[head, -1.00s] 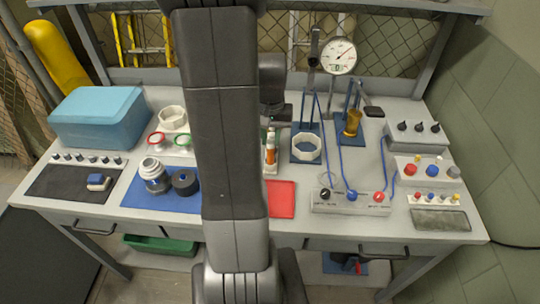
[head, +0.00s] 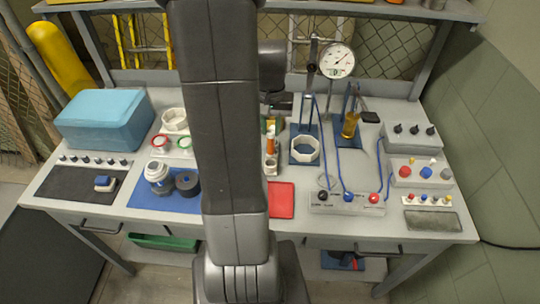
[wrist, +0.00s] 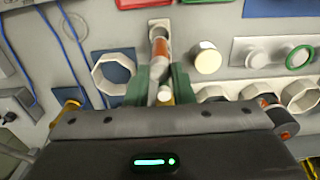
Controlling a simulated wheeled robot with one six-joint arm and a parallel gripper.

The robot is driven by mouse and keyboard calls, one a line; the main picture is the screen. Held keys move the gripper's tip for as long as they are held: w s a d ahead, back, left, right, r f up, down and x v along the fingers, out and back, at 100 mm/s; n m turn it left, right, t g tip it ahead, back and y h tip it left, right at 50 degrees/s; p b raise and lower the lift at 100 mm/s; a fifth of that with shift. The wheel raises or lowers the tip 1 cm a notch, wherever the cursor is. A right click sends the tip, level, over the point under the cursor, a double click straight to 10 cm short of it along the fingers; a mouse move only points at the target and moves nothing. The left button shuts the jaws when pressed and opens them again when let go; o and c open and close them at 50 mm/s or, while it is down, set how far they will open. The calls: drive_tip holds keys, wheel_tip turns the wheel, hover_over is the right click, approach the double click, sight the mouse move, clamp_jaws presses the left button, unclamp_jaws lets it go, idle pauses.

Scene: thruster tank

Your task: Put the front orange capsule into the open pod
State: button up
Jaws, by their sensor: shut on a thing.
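The orange capsule (wrist: 161,50) with pale ends stands between the green fingers of my gripper (wrist: 158,86) in the wrist view. The gripper is shut on it. The capsule (head: 270,145) also shows in the head view, just right of my arm and above a small pale holder (head: 271,167). I cannot tell whether its lower end is clear of the holder. A white octagonal open ring (head: 304,149) stands on a blue plate to the right. A row of white octagonal open rings (wrist: 255,92) shows right of the gripper in the wrist view. I cannot tell which is the open pod.
A second orange piece with a dark end (wrist: 280,118) is near the ring row. A white round piece (wrist: 207,60) stands right of the capsule. A dial gauge (head: 337,61), blue hoses and a brass cylinder (head: 350,125) stand right. The red mat (head: 282,197) is clear.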

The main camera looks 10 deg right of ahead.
drive_tip(key=shift+r+p, duration=1.1)
drive_tip(key=shift+r, duration=0.65)
